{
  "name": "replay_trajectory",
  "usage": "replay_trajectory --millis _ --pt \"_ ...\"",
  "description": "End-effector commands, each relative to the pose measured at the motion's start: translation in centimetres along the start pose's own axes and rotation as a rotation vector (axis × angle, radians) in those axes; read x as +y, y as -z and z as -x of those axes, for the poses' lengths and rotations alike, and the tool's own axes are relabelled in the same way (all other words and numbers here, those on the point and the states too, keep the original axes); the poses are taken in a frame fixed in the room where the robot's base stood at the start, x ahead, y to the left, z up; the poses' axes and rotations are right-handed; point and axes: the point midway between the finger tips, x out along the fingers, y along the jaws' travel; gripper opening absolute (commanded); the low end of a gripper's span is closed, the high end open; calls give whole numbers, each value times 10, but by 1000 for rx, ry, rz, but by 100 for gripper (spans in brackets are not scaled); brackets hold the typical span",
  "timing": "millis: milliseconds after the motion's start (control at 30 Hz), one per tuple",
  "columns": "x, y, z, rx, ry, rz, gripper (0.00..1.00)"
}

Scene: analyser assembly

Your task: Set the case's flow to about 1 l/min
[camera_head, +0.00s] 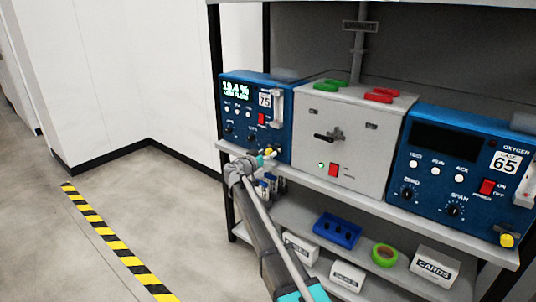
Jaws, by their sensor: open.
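The blue analyser case marked 75 (240,115) stands at the left end of the shelf. Its lit display (236,90) appears to read 19.4 % with LOW FLOW below. A pale vertical flow tube (276,107) is on its right side; the level in it is too small to read. A small yellow knob (269,152) sits low on the front, below the tube. My gripper (262,158) is open, its teal fingertips right at the knob. I cannot tell whether they touch it or stand around it. My gripper and arm hide part of the shelf edge.
A grey box (345,165) with a black handle stands right of the case. A second blue case, 65 (460,185), has a dark display and its own yellow knob (506,240). The lower shelf holds a blue bin (337,230), green tape (384,255) and white boxes. Floor at left is clear.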

Motion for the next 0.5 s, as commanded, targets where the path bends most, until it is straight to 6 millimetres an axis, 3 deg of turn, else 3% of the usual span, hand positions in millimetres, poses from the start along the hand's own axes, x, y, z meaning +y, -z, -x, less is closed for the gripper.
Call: replay_trajectory --millis 433,500 --pt "0 0 -6 0 0 0 76" --pt "0 0 -6 0 0 0 63"
